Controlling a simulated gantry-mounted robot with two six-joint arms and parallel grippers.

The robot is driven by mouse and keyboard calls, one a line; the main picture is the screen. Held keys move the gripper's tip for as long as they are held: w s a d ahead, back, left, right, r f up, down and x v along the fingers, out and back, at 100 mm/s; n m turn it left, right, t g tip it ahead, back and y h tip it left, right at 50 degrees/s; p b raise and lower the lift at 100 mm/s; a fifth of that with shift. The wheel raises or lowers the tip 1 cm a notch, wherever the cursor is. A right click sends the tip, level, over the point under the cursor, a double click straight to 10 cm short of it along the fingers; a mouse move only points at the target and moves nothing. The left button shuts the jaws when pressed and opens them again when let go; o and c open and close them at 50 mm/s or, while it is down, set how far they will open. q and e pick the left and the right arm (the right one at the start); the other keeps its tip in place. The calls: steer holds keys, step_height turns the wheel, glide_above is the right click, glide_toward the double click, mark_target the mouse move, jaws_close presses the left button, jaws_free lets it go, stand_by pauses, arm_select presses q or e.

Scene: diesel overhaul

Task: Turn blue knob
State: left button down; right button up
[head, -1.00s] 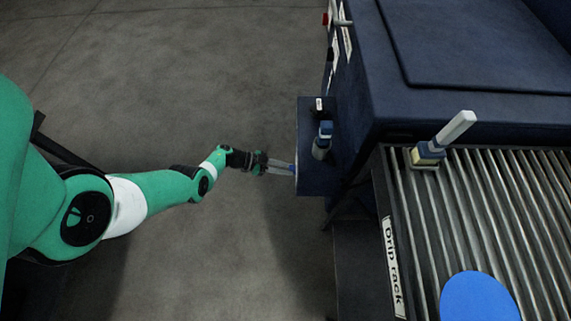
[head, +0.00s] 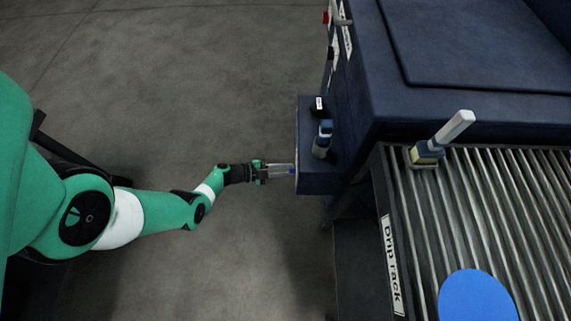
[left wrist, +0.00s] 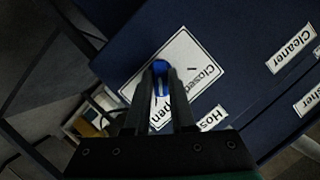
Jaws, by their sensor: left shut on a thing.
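The blue knob (left wrist: 161,77) sits on a white label plate (left wrist: 190,62) reading "Closed" and "Open", on the front of a dark blue box (head: 316,180). My left gripper (left wrist: 162,85) is shut on the knob, one finger on each side of it. In the head view my left gripper (head: 288,170) reaches the box's left face from the left, and the knob is mostly hidden between the fingertips. My right gripper is not in view.
To the right, a slatted drip rack (head: 480,210) holds a brush (head: 440,140) and a blue disc (head: 476,298). Open floor lies around my left arm.

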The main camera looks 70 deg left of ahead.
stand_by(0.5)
arm_select(q)
steer(key=c, duration=0.8)
jaws_free()
steer(key=shift+o, duration=0.2)
steer(key=p+v, duration=0.4)
steer(key=v, duration=0.7)
steer(key=shift+s+p, duration=0.3)
steer(key=shift+r, duration=0.1)
